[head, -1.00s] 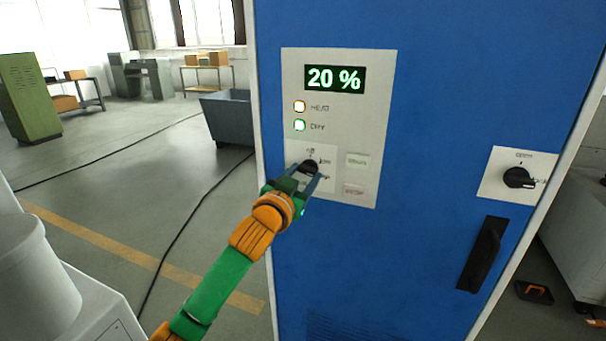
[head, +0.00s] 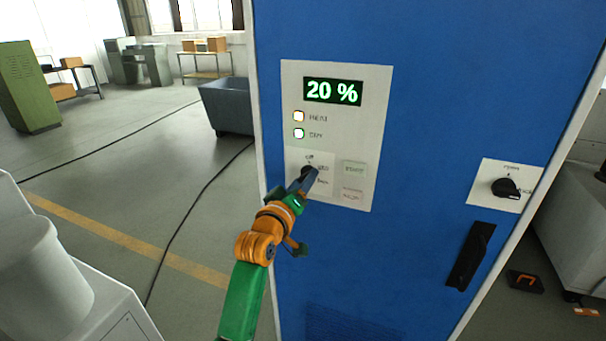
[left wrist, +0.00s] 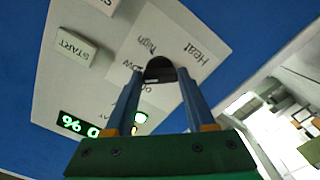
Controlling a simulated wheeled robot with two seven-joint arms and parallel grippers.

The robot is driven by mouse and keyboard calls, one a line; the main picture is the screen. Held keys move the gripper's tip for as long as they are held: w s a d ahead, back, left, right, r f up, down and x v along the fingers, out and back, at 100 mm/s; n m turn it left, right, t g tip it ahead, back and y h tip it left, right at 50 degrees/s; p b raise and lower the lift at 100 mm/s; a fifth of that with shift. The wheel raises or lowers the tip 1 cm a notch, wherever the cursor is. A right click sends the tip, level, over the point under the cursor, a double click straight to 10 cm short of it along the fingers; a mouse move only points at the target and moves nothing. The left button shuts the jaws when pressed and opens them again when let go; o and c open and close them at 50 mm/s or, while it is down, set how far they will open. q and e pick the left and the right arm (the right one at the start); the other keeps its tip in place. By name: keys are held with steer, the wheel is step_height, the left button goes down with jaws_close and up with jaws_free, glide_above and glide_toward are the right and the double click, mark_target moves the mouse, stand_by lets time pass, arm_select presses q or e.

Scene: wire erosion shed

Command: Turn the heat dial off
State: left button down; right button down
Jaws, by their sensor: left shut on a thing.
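The heat dial (left wrist: 160,70) is a dark round knob on the pale control panel (head: 373,90) of the blue cabinet. In the left wrist view it sits between my fingertips, with printed words "Heat", "high" and "low" around it. Its "off" label is partly hidden by a finger, and its exact setting is hard to tell. My left gripper (head: 309,181) is shut on the dial and covers most of it in the head view. The left gripper also shows in the left wrist view (left wrist: 158,84). My right gripper is out of view.
The display (head: 333,92) reads 20 %. Below it are the heat lamp (head: 299,116) and the dry lamp (head: 299,133). A START button (head: 355,169) sits right of the dial. A black rotary switch (head: 505,188) and door handle (head: 470,256) are farther right.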

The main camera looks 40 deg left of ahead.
arm_select(q)
steer(key=shift+r+n+p, duration=0.1)
steer(key=shift+n+p, duration=3)
steer(key=shift+n, duration=1.8)
steer(key=shift+c, duration=1.2)
jaws_free()
steer(key=shift+s+a, duration=0.1)
